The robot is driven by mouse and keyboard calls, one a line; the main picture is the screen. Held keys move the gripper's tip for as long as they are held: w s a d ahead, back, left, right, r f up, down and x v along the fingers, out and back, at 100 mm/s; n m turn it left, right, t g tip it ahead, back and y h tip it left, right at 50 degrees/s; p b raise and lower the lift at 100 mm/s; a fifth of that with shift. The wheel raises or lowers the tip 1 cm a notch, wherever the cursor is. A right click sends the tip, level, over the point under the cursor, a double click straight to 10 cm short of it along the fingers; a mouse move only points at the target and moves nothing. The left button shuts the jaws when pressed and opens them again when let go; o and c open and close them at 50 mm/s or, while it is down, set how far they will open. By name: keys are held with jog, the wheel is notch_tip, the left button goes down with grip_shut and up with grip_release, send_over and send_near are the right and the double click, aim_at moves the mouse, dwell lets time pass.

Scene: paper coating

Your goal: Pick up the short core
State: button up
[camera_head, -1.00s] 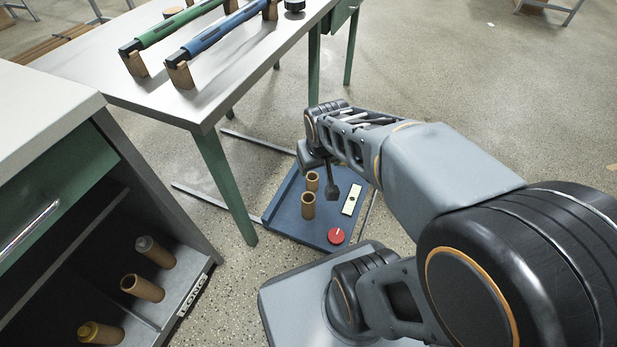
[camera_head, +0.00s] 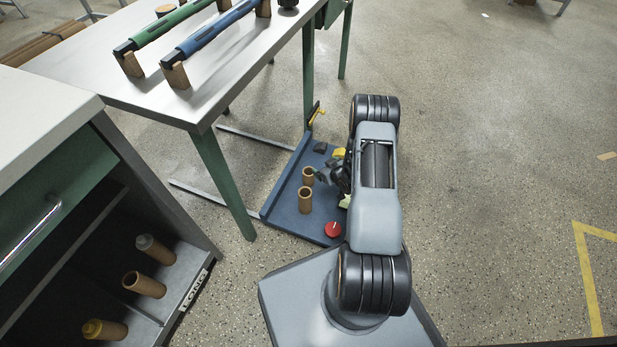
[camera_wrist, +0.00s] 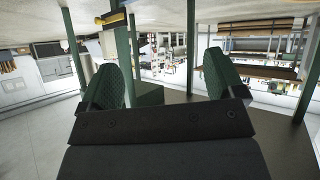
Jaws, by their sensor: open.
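Two short brown cardboard cores stand upright on the blue tray (camera_head: 287,196) on the floor. The nearer core (camera_head: 305,200) shows its open top; the farther core (camera_head: 308,176) stands just behind it. My gripper (camera_head: 325,174) is low over the tray, just right of the cores, and largely hidden by my arm. In the wrist view my gripper (camera_wrist: 166,78) has its two green-padded fingers wide apart with nothing between them. No core shows in the wrist view.
A red round thing (camera_head: 332,230) and a yellow piece (camera_head: 338,153) are on the tray. The cabinet shelf (camera_head: 187,262) at lower left holds several cores.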

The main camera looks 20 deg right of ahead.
jog(key=t+y, duration=0.1)
jog(key=t, duration=0.1)
send_near(306, 169)
jog(key=b+x, duration=0.6)
jog(key=shift+w+f, duration=0.25)
jog(key=shift+f, duration=0.25)
jog(key=shift+w+a+f+b, duration=0.15)
jog(key=shift+w+b, duration=0.2)
jog(key=shift+w, duration=0.2)
jog(key=c, duration=1)
